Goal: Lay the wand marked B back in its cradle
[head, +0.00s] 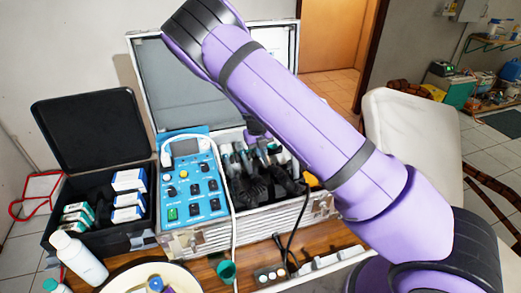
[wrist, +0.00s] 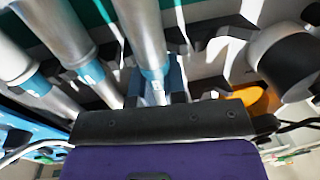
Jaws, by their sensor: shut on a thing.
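In the wrist view a silver wand with a blue collar (wrist: 143,38) runs down to my gripper (wrist: 157,97), which is shut on it. A small white label shows on its collar, but I cannot read the letter. More silver wands (wrist: 65,35) lie beside it on the left, apart from it. In the head view my gripper (head: 257,138) is low over the row of wands (head: 241,158) in the open metal case (head: 240,222). My arm hides part of that row. I cannot tell whether the held wand touches its cradle, which is mostly hidden.
A blue control panel (head: 190,187) fills the case's left side, and a white hose hangs over the front. A black case with small boxes (head: 128,181) stands at left.

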